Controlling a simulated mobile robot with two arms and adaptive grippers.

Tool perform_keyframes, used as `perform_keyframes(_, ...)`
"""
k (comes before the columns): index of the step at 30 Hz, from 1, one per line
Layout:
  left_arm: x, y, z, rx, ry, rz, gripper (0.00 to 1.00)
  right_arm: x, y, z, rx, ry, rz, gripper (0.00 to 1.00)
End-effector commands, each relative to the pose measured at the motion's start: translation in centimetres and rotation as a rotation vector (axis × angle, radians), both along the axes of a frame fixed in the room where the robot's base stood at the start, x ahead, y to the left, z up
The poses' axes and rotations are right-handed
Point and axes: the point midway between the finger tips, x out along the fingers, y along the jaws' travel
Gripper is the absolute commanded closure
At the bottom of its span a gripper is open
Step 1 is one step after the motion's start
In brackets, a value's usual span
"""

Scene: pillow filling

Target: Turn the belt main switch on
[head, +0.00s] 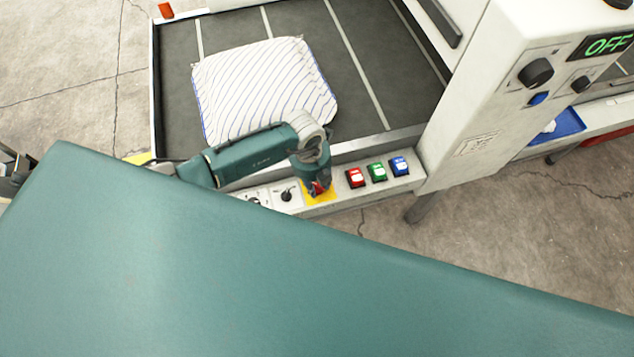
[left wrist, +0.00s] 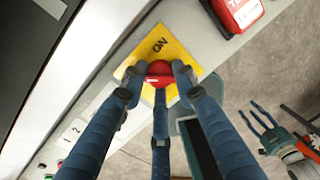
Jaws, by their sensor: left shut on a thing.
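The belt main switch is a red knob on a yellow plate (head: 326,197) on the light grey rail in front of the belt. In the left wrist view, the red knob (left wrist: 159,70) sits on the yellow plate, which is marked "ON". My left gripper (head: 318,187) points down over the plate. In the left wrist view, its dark blue fingers (left wrist: 160,76) are shut around the red knob and partly cover it. My right gripper (left wrist: 258,118) shows small at the right of the left wrist view, with its fingers apart and empty, away from the switch.
Red (head: 355,177), green (head: 377,172) and blue (head: 400,166) buttons sit right of the switch. A black knob (head: 286,195) is left of it. A striped pillow cover (head: 266,88) lies on the dark belt (head: 375,105). A machine panel (head: 606,45) reads "OFF".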

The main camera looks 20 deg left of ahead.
Motion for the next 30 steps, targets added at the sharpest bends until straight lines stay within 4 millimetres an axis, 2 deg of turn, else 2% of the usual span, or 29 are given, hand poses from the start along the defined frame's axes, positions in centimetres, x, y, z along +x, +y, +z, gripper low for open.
perform_keyframes(8,0.0,0.0,-0.3,0.000,0.002,-0.167,0.98,0.0,0.3,-1.5,0.003,0.000,0.000,0.53)
perform_keyframes(30,0.2,0.1,-0.6,0.000,0.004,-0.865,0.98,0.0,0.3,-8.2,0.003,0.002,0.000,0.53)
